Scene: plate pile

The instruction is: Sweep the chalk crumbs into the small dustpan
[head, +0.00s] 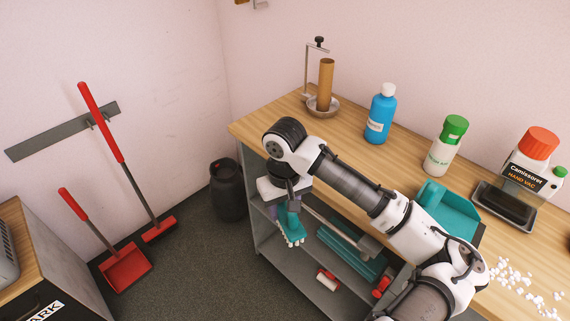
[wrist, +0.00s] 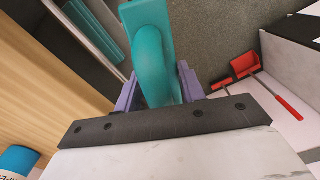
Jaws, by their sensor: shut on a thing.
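White chalk crumbs (head: 522,278) lie scattered on the wooden worktop at the lower right of the head view. A small teal dustpan (head: 452,207) sits on the worktop just behind them, partly hidden by my arm. My gripper (head: 284,203) is at the front left of the worktop, out beyond its edge and far from the crumbs. Its purple fingers are shut on a teal hand brush (head: 292,226) with white bristles pointing down. In the wrist view the brush's teal handle (wrist: 152,55) stands between the fingers; the bristles are out of sight there.
A paper-roll stand (head: 323,104), blue bottle (head: 380,118), green-capped bottle (head: 445,148) and hand vac (head: 533,165) stand along the worktop's back. Below are grey shelves (head: 283,262). A dark bin (head: 228,190) and a red long-handled dustpan (head: 126,265) stand on the floor.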

